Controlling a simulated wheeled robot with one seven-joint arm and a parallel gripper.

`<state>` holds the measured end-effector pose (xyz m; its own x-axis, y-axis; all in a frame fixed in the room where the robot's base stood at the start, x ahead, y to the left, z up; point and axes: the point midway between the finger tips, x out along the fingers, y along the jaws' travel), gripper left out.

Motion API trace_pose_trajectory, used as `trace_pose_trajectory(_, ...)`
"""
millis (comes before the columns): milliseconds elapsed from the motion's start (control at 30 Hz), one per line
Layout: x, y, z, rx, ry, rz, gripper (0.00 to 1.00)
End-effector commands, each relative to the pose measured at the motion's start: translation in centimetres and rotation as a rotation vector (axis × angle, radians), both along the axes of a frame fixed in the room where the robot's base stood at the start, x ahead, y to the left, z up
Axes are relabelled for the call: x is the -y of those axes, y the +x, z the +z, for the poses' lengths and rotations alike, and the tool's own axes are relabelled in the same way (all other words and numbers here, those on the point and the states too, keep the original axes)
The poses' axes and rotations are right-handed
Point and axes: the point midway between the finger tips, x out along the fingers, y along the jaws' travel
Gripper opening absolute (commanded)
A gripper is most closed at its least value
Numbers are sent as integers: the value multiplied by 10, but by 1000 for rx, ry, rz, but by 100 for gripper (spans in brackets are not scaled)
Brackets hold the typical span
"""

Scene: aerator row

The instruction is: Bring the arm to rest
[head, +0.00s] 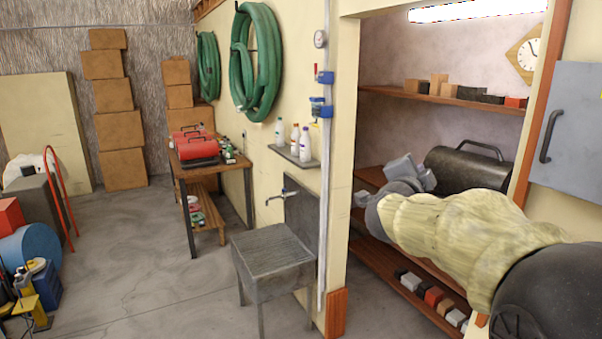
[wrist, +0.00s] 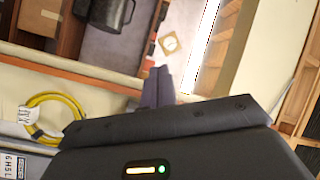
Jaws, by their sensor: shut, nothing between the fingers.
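My arm reaches in from the right of the head view in a beige sleeve. My gripper (head: 362,198) is at its far end, in front of the shelved alcove and left of a black case. In the wrist view the two fingers of my gripper (wrist: 158,72) are together, with nothing held between them. The fingers stand clear against the alcove behind. The sleeve and dark arm links hide part of the lower alcove.
The alcove's upper shelf (head: 400,95) holds small blocks; the black case (head: 468,168) sits below. A grey sink (head: 270,262) stands left of the alcove. A grey cabinet door (head: 572,130) is at right. A yellow coil (wrist: 50,104) shows in the wrist view. Floor at left centre is open.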

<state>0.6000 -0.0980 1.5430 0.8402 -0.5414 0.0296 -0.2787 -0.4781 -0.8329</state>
Motion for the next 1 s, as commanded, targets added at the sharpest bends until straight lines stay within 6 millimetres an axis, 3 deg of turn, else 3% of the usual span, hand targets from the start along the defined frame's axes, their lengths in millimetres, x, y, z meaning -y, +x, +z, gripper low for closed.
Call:
trace_pose_trajectory(133, -44, -1, -79, -273, -137, 258, 0)
trace_pose_trajectory(267, -74, -24, -149, -515, -233, 459, 0)
trace_pose_trajectory(467, -101, -90, -249, -884, -344, 727, 0)
trace_pose_trajectory(600, -107, -153, -307, -1142, -405, 893, 0)
trace_pose_trajectory(700, -105, -200, -338, -1315, -440, 996, 0)
trace_pose_trajectory(800, -101, -235, -356, -1439, -461, 1066, 0)
trace_pose_trajectory(900, -98, -251, -363, -1497, -473, 1097, 0)
trace_pose_trajectory(1000, -97, -254, -363, -1508, -475, 1104, 0)
